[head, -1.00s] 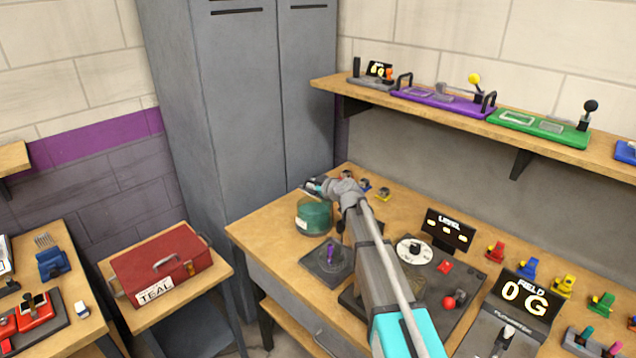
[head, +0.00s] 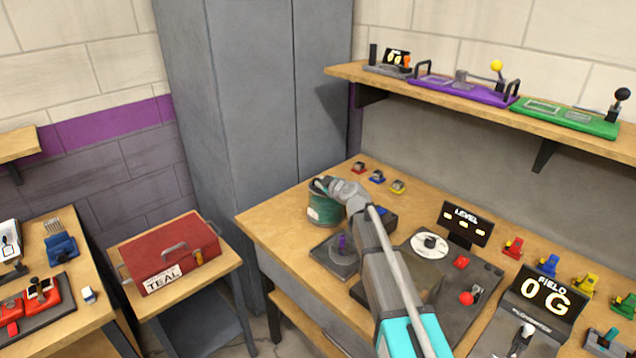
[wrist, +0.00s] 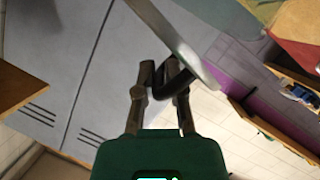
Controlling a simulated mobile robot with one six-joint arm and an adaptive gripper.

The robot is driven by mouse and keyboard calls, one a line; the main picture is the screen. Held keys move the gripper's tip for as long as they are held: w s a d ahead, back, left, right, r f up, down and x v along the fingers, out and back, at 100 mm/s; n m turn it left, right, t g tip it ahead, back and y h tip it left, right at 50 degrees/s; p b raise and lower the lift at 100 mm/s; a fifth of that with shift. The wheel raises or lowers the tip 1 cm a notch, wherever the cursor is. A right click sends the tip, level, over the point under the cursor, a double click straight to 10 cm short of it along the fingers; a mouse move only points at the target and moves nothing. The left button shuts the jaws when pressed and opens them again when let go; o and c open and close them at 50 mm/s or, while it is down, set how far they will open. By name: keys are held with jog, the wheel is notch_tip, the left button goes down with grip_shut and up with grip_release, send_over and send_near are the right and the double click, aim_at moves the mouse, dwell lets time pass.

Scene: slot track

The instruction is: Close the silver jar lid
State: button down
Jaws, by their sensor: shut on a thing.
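My gripper (head: 322,185) is at the jar's top edge in the head view. In the wrist view, my gripper (wrist: 166,78) is shut on a dark curved handle (wrist: 177,84). A pale silver band, which looks like the lid (wrist: 172,35) seen nearly edge-on, runs diagonally just beyond the fingers and meets the handle. The lid is too small and covered to make out in the head view, so I cannot tell how it sits on the jar.
A purple-knobbed joystick box (head: 341,252) stands close in front of the jar. A control panel with a LEVEL display (head: 466,223) is to the right. Grey lockers (head: 250,100) rise behind. A red toolbox (head: 170,252) sits on a lower stand to the left.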

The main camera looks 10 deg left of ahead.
jog(key=c, duration=1)
grip_release()
jog(key=shift+c, duration=0.5)
jog(key=shift+r, duration=0.1)
grip_shut()
jog(key=s+r+g+p, duration=0.1)
jog(key=r+p, duration=0.1)
jog(key=p, duration=0.1)
jog(key=shift+s, duration=0.15)
jog(key=p, duration=0.1)
jog(key=r+p, duration=0.1)
jog(key=s+r+p, duration=0.1)
jog(key=shift+d+r+m+g+p, duration=0.25)
jog(key=shift+m+g+p, duration=0.1)
jog(key=shift+m+g, duration=0.05)
jog(key=s+d+r+m+g+h+p, duration=0.1)
jog(key=d+r+m+g+p, duration=0.3)
jog(key=r+p, duration=0.5)
jog(key=s+d+p, duration=0.1)
jog(key=d+p, duration=0.1)
jog(key=p, duration=0.3)
jog(key=shift+d+h+p, duration=0.3)
jog(key=shift+d+h, duration=0.1)
